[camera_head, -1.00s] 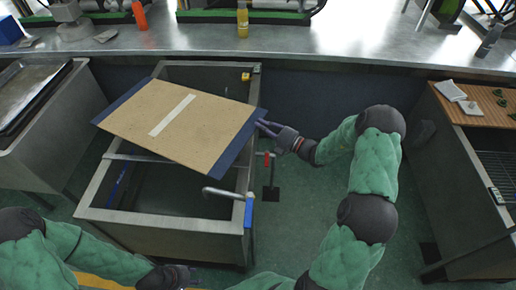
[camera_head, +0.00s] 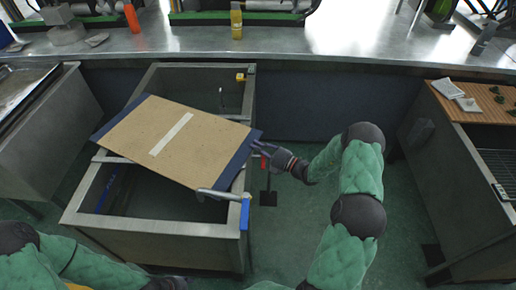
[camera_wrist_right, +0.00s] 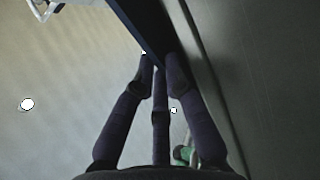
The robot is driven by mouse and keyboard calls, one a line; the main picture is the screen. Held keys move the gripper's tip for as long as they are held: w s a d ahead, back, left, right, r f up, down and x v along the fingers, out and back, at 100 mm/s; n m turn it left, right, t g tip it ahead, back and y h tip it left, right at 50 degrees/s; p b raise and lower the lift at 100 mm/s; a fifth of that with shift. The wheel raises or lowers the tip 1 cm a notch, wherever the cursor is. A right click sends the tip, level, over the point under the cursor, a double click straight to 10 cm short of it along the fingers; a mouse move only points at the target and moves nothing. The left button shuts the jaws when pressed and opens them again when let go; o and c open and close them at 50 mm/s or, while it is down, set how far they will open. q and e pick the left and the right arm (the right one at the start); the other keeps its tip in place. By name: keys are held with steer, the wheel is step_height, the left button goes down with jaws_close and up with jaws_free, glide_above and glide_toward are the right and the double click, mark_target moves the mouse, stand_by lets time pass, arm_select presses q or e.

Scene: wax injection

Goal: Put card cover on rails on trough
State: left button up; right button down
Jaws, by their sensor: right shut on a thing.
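The card cover (camera_head: 205,150) is a tan board with dark blue edge strips and a white stripe. It lies askew over the middle of the grey metal trough (camera_head: 150,232) in the head view. My right gripper (camera_head: 263,148) is shut on its right blue edge; the wrist view shows the fingers (camera_wrist_right: 158,62) meeting at a dark blue strip. Metal rails cross the trough; one end (camera_head: 235,117) shows beyond the cover. Whether the cover touches the rails is unclear. My left gripper (camera_head: 168,284) is at the bottom edge, partly cut off, its fingers unclear.
A grey bench (camera_head: 330,45) runs along the back with an orange bottle (camera_head: 132,17) and a yellow one (camera_head: 236,22). Another bin is at left, a wooden-topped unit (camera_head: 485,100) at right.

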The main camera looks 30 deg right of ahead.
steer(key=c, duration=1.3)
jaws_free()
steer(key=shift+r, duration=0.1)
steer(key=shift+s, duration=0.1)
steer(key=p+v, duration=0.3)
steer(key=v, duration=0.9)
